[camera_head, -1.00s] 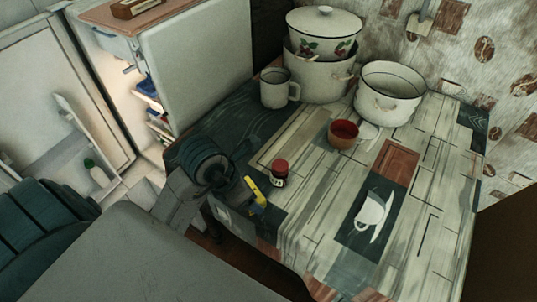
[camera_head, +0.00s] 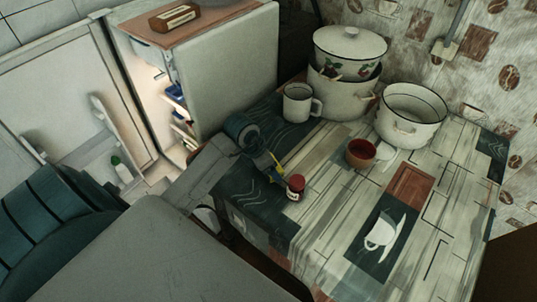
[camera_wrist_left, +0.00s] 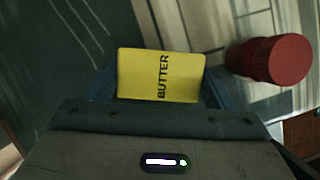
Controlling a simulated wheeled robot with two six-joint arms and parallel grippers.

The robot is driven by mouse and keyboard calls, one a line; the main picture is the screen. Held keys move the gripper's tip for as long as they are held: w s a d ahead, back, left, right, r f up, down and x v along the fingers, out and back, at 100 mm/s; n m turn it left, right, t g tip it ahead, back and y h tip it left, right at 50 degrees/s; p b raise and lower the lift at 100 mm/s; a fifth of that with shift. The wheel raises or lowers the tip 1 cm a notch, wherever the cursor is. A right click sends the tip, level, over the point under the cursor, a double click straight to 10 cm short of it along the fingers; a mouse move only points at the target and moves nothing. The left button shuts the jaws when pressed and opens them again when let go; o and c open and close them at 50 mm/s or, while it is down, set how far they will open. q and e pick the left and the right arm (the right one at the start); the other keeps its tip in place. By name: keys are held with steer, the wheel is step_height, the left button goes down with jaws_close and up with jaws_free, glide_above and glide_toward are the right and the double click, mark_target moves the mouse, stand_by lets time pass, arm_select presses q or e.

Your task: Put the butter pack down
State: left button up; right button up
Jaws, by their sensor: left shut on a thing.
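The yellow butter pack (camera_wrist_left: 160,75) is held between the fingers of my left gripper (camera_wrist_left: 160,88) in the left wrist view, its "BUTTER" label facing the camera. In the head view my left gripper (camera_head: 274,169) is over the table's left part, just up and left of a small red-lidded jar (camera_head: 295,188). Only a bit of yellow pack shows there, largely hidden by the gripper. I cannot tell whether the pack touches the table. My right gripper is not in view.
The red lid (camera_wrist_left: 270,60) is close right of the pack in the wrist view. A white mug (camera_head: 298,103), stacked pots (camera_head: 342,92), an open white pot (camera_head: 411,115) and a red-brown cup (camera_head: 360,153) stand farther back. The table's (camera_head: 335,205) front is clear.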

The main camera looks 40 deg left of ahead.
arm_select(q)
steer(key=shift+f, duration=0.55)
steer(key=shift+f, duration=0.1)
steer(key=o, duration=1.2)
